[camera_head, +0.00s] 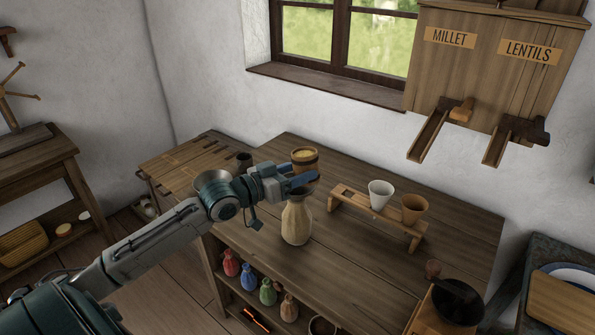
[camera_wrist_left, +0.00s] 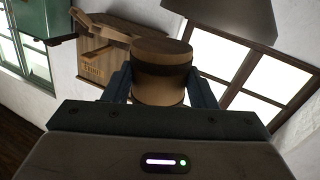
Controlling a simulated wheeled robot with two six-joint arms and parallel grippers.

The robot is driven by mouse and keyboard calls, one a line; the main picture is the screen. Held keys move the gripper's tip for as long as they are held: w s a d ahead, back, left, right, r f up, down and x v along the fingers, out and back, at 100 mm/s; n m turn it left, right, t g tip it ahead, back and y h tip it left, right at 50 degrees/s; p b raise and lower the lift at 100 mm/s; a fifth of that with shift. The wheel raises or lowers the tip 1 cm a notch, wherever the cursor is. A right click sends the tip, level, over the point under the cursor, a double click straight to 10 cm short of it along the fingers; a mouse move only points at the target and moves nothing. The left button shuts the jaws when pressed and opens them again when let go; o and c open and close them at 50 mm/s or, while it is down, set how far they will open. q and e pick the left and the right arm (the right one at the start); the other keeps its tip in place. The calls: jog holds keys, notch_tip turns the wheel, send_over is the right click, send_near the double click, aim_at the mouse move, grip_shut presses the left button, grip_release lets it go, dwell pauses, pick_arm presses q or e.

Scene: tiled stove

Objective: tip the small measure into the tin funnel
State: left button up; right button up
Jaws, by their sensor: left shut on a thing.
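The small measure (camera_head: 304,155) is a round wooden cup with yellowish grain showing at its top. It looks upright in the head view. My left gripper (camera_head: 303,181) is shut on it above the table; the wrist view shows the measure (camera_wrist_left: 160,70) between both fingers. A cream bottle (camera_head: 297,223) stands just below the gripper, its mouth partly hidden. A grey round rim, apparently the tin funnel (camera_head: 212,180), shows behind my left wrist, its lower part hidden. My right gripper is out of view.
A wooden rack (camera_head: 350,211) with a white cup (camera_head: 380,193) and a tan cup (camera_head: 414,207) stands to the right. A grinder (camera_head: 447,306) is at the front right. A grain bin (camera_head: 490,65) with spouts hangs above. Small coloured bottles stand on the shelf below.

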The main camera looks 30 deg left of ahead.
pick_arm(q)
jog(key=shift+f+b, duration=0.35)
jog(key=shift+f, duration=0.4)
jog(key=shift+d+r+n+p, duration=0.1)
jog(key=shift+r+n+p, duration=0.25)
jog(key=shift+p, duration=0.25)
jog(key=shift+f, duration=0.2)
jog(key=shift+r+p, duration=0.25)
jog(key=shift+p, duration=0.3)
jog(key=shift+d+f, duration=0.1)
jog(key=shift+s+d+n+p, duration=0.1)
jog(key=shift+d+n+p, duration=0.15)
jog(key=shift+n+p, duration=0.75)
jog(key=shift+n, duration=0.45)
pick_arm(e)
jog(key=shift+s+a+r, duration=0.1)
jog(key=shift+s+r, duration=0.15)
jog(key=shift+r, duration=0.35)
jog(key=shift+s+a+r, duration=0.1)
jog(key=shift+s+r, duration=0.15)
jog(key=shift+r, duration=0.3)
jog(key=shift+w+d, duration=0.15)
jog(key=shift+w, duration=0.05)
pick_arm(q)
jog(key=shift+d, duration=0.1)
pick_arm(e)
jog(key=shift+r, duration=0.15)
